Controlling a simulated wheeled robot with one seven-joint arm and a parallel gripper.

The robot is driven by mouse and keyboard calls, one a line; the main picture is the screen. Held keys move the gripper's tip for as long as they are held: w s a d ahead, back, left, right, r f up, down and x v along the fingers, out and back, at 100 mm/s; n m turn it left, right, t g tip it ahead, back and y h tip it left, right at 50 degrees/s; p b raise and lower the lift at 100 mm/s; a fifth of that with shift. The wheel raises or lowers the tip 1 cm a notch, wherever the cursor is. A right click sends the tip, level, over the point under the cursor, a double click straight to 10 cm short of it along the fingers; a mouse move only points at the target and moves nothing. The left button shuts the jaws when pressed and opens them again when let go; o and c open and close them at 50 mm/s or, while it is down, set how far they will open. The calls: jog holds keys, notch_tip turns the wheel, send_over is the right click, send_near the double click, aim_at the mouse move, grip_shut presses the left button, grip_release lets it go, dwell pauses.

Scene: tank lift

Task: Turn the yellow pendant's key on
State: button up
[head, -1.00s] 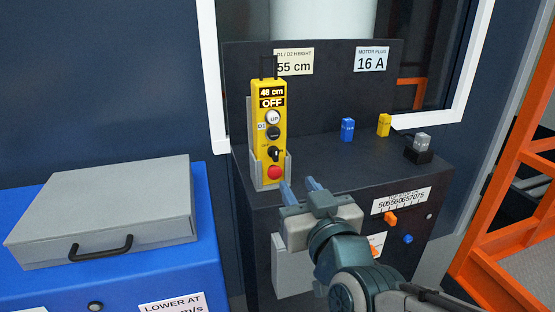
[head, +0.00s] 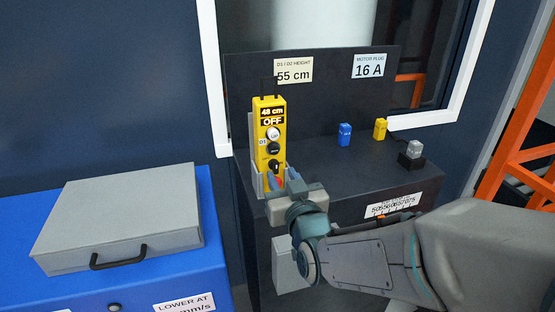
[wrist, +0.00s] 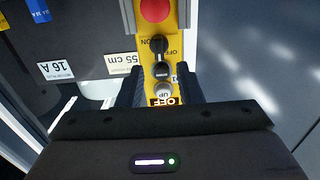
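The yellow pendant (head: 269,125) stands upright in a grey holder on the dark cabinet. Its screen reads 48 cm and OFF. The black key (head: 275,165) is low on its face, under the white UP button and a dark button. In the wrist view, which is upside down, the key (wrist: 159,45) sits between ON and OFF labels, near the red button (wrist: 155,9).
A blue plug (head: 345,134), a yellow plug (head: 380,129) and a grey plug (head: 415,148) stand on the cabinet top (head: 340,175). Signs behind read 55 cm and 16 A. A grey case (head: 120,220) lies on a blue box (head: 205,260) at left.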

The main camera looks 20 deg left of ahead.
aim_at(276, 166)
jog(key=shift+x, duration=2.25)
jog(key=shift+f, duration=0.1)
grip_shut()
